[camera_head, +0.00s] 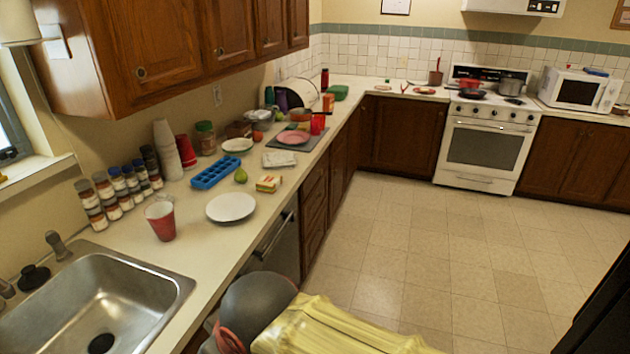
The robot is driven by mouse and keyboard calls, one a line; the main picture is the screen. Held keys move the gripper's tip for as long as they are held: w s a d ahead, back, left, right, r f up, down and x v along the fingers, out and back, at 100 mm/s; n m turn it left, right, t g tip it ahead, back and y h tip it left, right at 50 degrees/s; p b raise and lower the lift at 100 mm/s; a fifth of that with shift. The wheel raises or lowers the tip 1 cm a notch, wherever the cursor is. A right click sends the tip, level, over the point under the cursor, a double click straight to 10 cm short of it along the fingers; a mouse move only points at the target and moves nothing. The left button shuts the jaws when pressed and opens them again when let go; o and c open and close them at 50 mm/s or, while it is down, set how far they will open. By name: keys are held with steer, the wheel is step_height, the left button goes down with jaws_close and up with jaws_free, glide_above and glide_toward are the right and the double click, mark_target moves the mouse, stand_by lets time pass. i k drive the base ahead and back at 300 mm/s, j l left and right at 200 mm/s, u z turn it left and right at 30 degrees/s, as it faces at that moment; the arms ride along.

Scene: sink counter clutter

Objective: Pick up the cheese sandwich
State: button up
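A small layered block in yellow, white and red (269,184) sits on the counter by the sink and looks like the cheese sandwich, though it is too small to be sure. It lies just beyond a white plate (231,207) and right of a green lime-like fruit (241,176). A folded whitish cloth or packet (281,159) lies behind it. My gripper is not in view.
A blue ice-cube tray (216,172), a red cup (161,220), jars and stacked cups crowd the wall side. The sink (95,305) is at lower left. A grey rounded shape and ribbed yellow piece, unclear what, fill the bottom centre. The floor at right is clear.

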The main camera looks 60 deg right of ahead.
mark_target(269, 183)
steer(key=z, duration=1.3)
steer(key=i+l+u, duration=0.2)
steer(key=u, duration=0.3)
steer(key=i+l+u, duration=0.25)
steer(key=u, duration=0.25)
steer(key=i+l, duration=0.2)
steer(key=l, duration=0.2)
steer(key=i+l+u, duration=0.1)
steer(key=l, duration=0.25)
steer(key=i+l, duration=0.2)
steer(key=l, duration=0.2)
steer(key=i+l+u, duration=0.1)
steer(key=l, duration=0.3)
steer(key=i, duration=0.1)
